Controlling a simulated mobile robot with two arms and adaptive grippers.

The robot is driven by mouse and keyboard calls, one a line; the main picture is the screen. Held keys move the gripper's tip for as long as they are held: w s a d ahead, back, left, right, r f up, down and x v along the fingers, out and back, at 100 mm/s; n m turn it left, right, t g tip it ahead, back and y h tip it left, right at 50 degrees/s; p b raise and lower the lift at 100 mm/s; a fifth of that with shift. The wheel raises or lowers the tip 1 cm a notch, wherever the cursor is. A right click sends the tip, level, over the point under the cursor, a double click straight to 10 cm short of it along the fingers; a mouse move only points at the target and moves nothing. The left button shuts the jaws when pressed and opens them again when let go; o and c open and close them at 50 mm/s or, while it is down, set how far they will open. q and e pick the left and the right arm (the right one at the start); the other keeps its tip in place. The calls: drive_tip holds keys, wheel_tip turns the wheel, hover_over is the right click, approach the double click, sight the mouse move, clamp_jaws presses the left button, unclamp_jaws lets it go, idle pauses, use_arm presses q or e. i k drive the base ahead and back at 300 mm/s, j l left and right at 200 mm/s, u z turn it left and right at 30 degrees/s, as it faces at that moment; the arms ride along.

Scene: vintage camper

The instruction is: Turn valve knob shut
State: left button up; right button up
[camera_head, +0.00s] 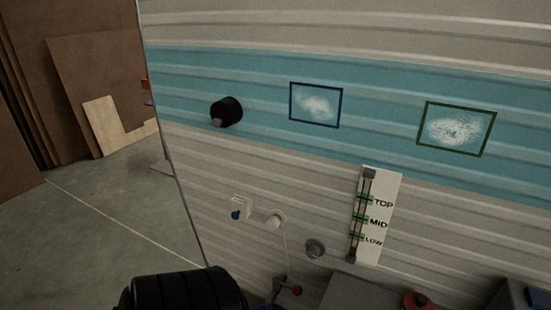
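Several knob-like parts show on the camper wall, and I cannot tell which one is the valve knob. A small blue knob (236,215) sits on a white fitting at the lower middle left. A round white knob-like part (274,222) is to its right, with a thin line running down from it. A round grey knob (315,249) is lower right of that. A small red ball-shaped knob (297,291) is near the bottom edge on a dark fitting. Neither gripper is in view.
A black cylinder (226,112) sticks out from the blue band. A level gauge (375,215) marked TOP, MID and LOW is on the wall. A grey box (365,293) and a red round cap (418,301) are below it. A ribbed black object (188,293) fills the bottom left.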

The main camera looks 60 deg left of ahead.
sight(312, 251)
drive_tip(key=u, duration=1.7)
